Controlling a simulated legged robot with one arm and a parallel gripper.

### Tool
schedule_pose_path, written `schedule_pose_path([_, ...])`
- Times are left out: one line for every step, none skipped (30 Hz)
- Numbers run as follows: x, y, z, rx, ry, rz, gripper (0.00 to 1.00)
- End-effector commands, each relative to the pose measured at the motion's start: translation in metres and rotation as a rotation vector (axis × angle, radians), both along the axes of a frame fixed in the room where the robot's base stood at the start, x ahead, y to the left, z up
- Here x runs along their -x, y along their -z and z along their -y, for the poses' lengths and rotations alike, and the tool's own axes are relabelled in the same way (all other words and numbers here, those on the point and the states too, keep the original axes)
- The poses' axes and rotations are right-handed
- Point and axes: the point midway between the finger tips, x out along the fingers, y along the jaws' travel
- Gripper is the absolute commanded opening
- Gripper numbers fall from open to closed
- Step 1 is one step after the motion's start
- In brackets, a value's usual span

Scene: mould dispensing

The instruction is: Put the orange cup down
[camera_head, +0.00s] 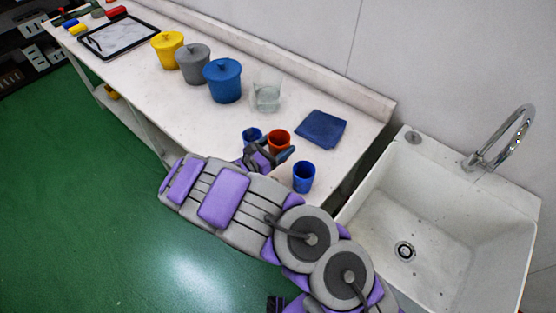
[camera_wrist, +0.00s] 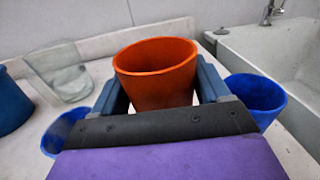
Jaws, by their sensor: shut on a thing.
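The orange cup (camera_head: 279,140) is near the front edge of the white table. It is also in the middle of the wrist view (camera_wrist: 156,76), close to upright, with its open rim up. My gripper (camera_head: 268,156) is shut on the orange cup, with one finger on each side of it in the wrist view (camera_wrist: 158,92). The cup's lower part is hidden by my gripper, so I cannot tell whether its base touches the table (camera_head: 190,100).
One blue cup (camera_head: 252,134) is left of the orange cup, another blue cup (camera_head: 303,177) right. A sink (camera_head: 440,215) is at right.

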Motion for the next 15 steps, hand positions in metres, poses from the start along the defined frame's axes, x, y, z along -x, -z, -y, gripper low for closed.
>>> schedule_pose_path([0.001, 0.014, -0.001, 0.002, 0.000, -0.005, 0.47])
schedule_pose_path([0.001, 0.018, -0.002, 0.003, -0.001, -0.004, 0.47])
schedule_pose_path([0.001, 0.023, -0.003, 0.003, -0.002, -0.004, 0.47])
schedule_pose_path([0.000, 0.025, -0.003, 0.003, -0.003, -0.003, 0.47])
schedule_pose_path([0.000, 0.027, -0.003, 0.002, -0.003, -0.002, 0.47])
schedule_pose_path([0.000, 0.029, -0.003, 0.002, -0.003, -0.002, 0.46])
schedule_pose_path([0.001, 0.031, -0.003, 0.002, -0.003, -0.002, 0.46])
schedule_pose_path([0.001, 0.033, -0.003, 0.002, -0.003, -0.002, 0.46])
schedule_pose_path([0.001, 0.038, -0.002, 0.001, -0.002, -0.003, 0.46])
schedule_pose_path([0.001, 0.042, -0.001, 0.001, -0.002, -0.004, 0.46])
schedule_pose_path([0.001, 0.046, -0.001, 0.001, -0.002, -0.006, 0.46])
schedule_pose_path([0.001, 0.052, 0.000, 0.001, -0.002, -0.006, 0.46])
schedule_pose_path([0.001, 0.056, 0.001, 0.000, -0.002, -0.006, 0.46])
schedule_pose_path([0.001, 0.060, 0.001, -0.001, -0.002, -0.005, 0.46])
schedule_pose_path([0.001, 0.063, 0.002, -0.002, -0.002, -0.004, 0.46])
